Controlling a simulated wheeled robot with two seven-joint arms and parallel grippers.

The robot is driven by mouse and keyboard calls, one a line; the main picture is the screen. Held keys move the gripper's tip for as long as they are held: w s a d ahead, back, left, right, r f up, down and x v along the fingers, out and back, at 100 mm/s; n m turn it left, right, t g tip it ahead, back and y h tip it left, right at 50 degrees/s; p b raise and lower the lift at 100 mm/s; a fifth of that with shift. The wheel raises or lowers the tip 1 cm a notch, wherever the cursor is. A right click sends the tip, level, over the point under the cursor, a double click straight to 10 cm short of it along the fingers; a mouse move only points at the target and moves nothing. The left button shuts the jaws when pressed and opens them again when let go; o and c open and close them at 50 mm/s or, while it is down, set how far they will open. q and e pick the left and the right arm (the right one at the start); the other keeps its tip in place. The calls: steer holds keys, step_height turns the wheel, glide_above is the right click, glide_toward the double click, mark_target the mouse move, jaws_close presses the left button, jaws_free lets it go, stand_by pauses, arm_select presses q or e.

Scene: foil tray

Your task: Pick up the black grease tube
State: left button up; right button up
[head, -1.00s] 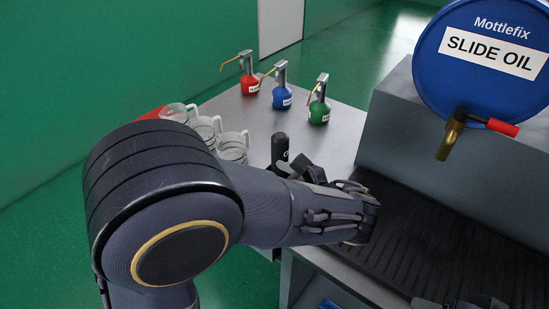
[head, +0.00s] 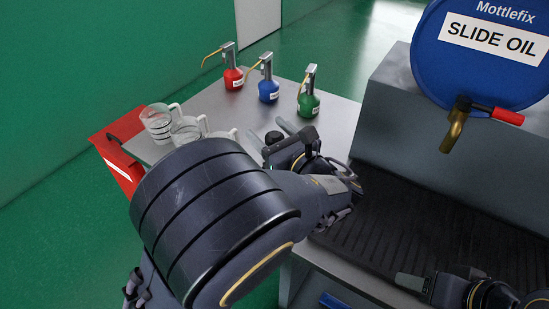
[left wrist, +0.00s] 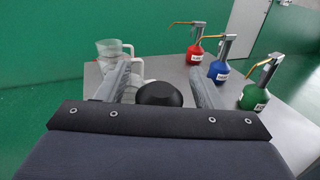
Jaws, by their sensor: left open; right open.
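Red (head: 233,78), blue (head: 268,90) and green (head: 308,103) oil cans stand behind the tube. Clear jugs (head: 157,124) stand left of it. A red object with a black handle (head: 122,172) is at the table's left edge. The blue oil drum (head: 480,75) and its tap are right.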

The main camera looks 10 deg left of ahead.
arm_select(q)
steer(key=c, duration=1.1)
steer(key=shift+c, duration=0.3)
